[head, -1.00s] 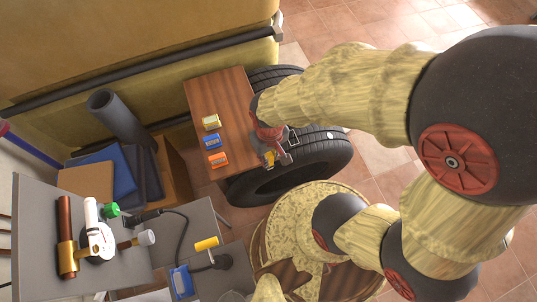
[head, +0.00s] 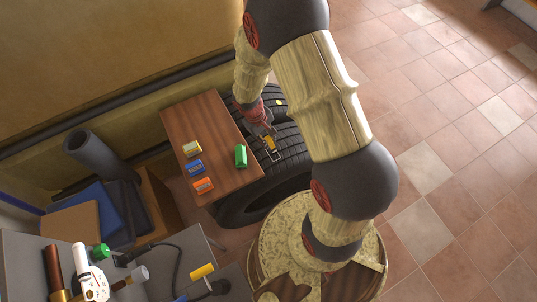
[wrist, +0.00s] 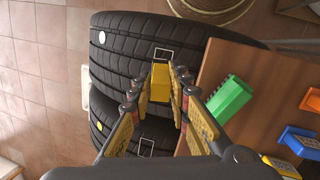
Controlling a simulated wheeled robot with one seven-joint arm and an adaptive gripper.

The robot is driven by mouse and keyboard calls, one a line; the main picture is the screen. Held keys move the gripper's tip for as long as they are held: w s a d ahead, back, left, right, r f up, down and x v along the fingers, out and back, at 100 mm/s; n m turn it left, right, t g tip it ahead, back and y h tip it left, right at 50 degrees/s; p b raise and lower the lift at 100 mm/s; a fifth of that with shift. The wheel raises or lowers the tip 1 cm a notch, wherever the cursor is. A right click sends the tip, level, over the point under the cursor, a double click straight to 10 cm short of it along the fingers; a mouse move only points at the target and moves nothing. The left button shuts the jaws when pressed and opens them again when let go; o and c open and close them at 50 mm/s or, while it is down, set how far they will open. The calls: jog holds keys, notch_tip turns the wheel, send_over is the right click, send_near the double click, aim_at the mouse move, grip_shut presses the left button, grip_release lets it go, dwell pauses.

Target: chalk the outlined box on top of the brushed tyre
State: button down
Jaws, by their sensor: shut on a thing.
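My gripper (wrist: 166,84) is shut on a yellow block-shaped piece (wrist: 160,80), probably the chalk, which also shows in the head view (head: 269,143). The piece is over the nearer of two black tyres (wrist: 130,42), just beside a white outlined box (wrist: 163,54) on its tread. That box also shows in the head view (head: 275,156), just below the piece. I cannot tell whether the piece touches the tread. A second white outlined box (wrist: 146,147) lies on the other tyre (wrist: 100,105). Which tyre is brushed is not clear.
A brown table (head: 185,118) stands against the tyres. On it are a green block (head: 240,155) and yellow (head: 191,148), blue (head: 195,167) and orange (head: 203,185) pieces. A grey bench (head: 25,250) is at lower left. Tiled floor (head: 440,120) is open on the right.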

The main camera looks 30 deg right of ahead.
jog(key=shift+d, duration=0.1)
dwell(0.5)
jog(key=shift+w+a+b+x, duration=0.1)
jog(key=shift+a+b+x, duration=0.05)
jog(key=shift+b+x, duration=0.5)
jog(key=shift+w+a+b+x, duration=0.1)
jog(key=shift+a+b+x, duration=0.05)
jog(key=shift+b+x, duration=0.55)
jog(key=shift+w+a+b+x, duration=0.15)
jog(key=shift+b+x, duration=0.35)
jog(key=shift+x, duration=0.3)
jog(key=shift+b+x, duration=0.55)
jog(key=shift+x, duration=0.25)
jog(key=shift+a, duration=0.2)
